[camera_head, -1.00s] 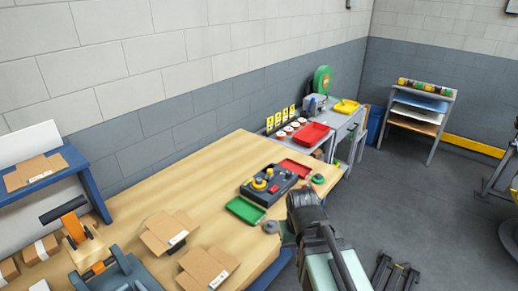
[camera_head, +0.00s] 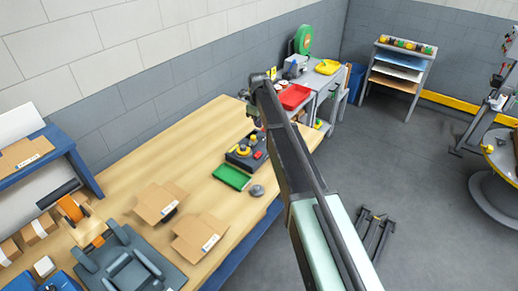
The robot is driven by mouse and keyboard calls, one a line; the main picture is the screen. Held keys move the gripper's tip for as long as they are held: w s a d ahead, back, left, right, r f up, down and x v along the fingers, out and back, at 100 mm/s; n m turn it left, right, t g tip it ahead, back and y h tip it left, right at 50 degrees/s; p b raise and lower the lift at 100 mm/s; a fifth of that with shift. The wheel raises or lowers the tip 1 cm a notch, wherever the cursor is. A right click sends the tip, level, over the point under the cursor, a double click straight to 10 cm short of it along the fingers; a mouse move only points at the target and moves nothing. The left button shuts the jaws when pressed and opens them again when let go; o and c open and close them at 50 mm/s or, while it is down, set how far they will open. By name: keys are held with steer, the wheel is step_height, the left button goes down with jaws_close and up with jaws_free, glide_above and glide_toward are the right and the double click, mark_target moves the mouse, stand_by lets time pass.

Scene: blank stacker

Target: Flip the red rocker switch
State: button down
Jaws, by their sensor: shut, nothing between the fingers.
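A dark control box (camera_head: 240,160) lies on the wooden bench and carries yellow knobs. A small red part (camera_head: 258,155) shows near its right edge and looks like the rocker switch; which way it is tipped is too small to tell. My gripper (camera_head: 253,118) is small and dark at the end of my raised arm. It is shut and empty, and appears above and behind the box in the picture, apart from the switch. My arm hides the bench just right of the box.
A green tray (camera_head: 232,177) lies in front of the box, with a grey round object (camera_head: 257,190) beside it. Open cardboard boxes (camera_head: 160,203) stand nearer on the bench. A red tray (camera_head: 294,97) sits on the grey side table behind. Bare bench lies left of the control box.

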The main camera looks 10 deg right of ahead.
mark_target(259, 153)
step_height(259, 153, down, 14)
steer(key=b, duration=1.4)
